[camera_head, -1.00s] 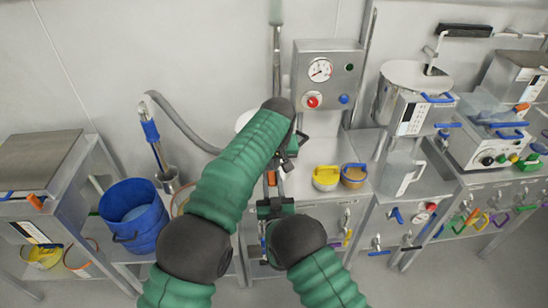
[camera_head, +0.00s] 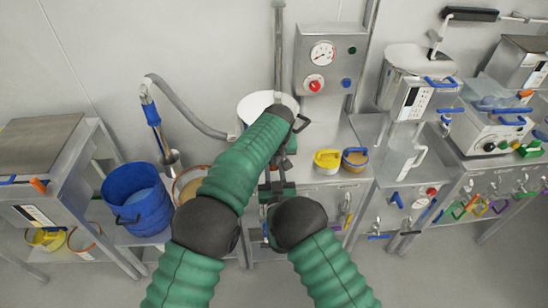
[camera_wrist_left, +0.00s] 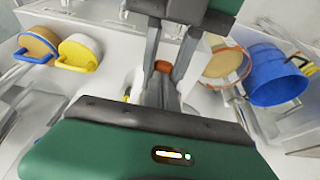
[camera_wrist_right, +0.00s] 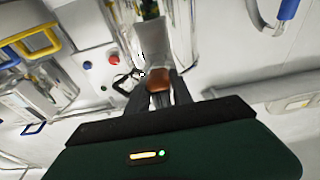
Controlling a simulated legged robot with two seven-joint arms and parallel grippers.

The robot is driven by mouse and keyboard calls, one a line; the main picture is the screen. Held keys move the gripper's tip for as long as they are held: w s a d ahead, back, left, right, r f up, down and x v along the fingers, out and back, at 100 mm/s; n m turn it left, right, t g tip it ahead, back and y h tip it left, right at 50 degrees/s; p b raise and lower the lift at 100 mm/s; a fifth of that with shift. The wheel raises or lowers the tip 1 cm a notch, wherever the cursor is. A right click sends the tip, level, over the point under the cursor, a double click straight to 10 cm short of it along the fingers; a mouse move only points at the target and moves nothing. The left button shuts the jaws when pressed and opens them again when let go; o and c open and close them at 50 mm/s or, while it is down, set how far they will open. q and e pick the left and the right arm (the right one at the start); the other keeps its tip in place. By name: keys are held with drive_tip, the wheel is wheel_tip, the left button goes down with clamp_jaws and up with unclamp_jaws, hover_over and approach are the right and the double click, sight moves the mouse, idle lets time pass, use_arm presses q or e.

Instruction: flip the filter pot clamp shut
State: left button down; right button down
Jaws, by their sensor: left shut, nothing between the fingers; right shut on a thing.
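The filter pot (camera_head: 258,103) seems to be the pale round vessel on the middle bench, largely hidden behind my left forearm. A dark curved handle (camera_head: 302,123) shows beside that arm. My left gripper (camera_head: 277,172) points down and is shut and empty; its fingers show in the left wrist view (camera_wrist_left: 160,94). My right gripper (camera_head: 270,188) faces it from the near side, close by. In the right wrist view its fingers (camera_wrist_right: 159,92) are shut on an orange-tipped handle (camera_wrist_right: 158,80), apparently the clamp's. The clamp's exact angle is hidden.
A yellow pot (camera_head: 327,162) and a blue-handled pot (camera_head: 355,160) stand just right of the grippers. A gauge box (camera_head: 322,60) rises behind. A blue bucket (camera_head: 137,203) stands left. Machines and benches fill the right side.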

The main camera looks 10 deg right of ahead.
use_arm(q)
drive_tip(key=shift+s+a+f, duration=0.1)
drive_tip(key=shift+f, duration=0.5)
use_arm(e)
drive_tip(key=c, duration=1.5)
unclamp_jaws()
drive_tip(key=shift+r, duration=0.25)
drive_tip(key=o, duration=0.4)
drive_tip(key=shift+w+f, duration=0.15)
drive_tip(key=shift+w, duration=0.05)
use_arm(q)
drive_tip(key=shift+r, duration=0.15)
use_arm(e)
drive_tip(key=shift+s, duration=0.15)
